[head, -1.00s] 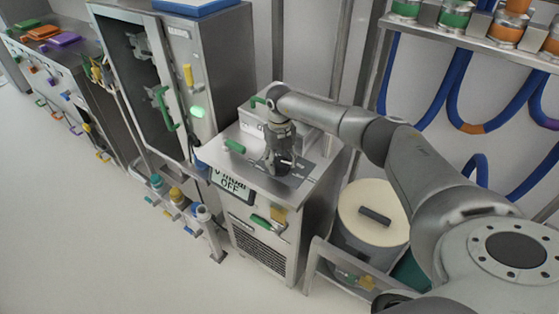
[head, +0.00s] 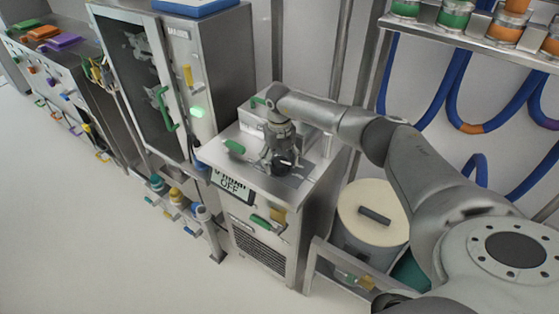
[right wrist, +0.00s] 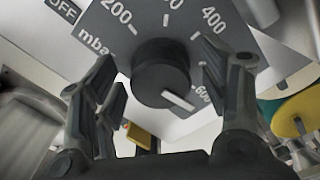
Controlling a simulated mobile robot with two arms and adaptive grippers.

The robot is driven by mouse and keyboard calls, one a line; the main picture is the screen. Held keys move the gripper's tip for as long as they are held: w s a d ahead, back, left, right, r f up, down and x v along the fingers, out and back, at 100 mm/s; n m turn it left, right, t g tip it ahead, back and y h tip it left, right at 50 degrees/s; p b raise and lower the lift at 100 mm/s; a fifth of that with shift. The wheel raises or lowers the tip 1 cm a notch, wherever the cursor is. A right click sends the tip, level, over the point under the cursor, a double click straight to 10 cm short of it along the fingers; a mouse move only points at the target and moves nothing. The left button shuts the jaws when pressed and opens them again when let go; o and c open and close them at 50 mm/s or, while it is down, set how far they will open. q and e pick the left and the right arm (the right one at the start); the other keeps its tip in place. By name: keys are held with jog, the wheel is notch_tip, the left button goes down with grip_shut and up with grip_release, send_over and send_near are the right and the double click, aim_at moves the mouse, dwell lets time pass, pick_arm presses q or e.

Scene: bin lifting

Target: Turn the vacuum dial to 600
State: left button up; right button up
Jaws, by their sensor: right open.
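The vacuum dial is a round black knob (right wrist: 164,74) on a grey scale plate, in the middle of the right wrist view. Its white pointer line slants down to the right, close to the 600 mark (right wrist: 203,96). My right gripper (right wrist: 168,115) is open, with one finger on each side of the knob; I cannot tell whether they touch it. In the head view the right gripper (head: 282,163) is over the top of the steel pump cabinet (head: 262,224), partly hiding the dial.
A lidded drum (head: 373,212) stands to the right. Floor at the lower left is clear.

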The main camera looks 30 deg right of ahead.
aim_at(280, 160)
notch_tip(280, 160, up, 12)
dwell(0.6)
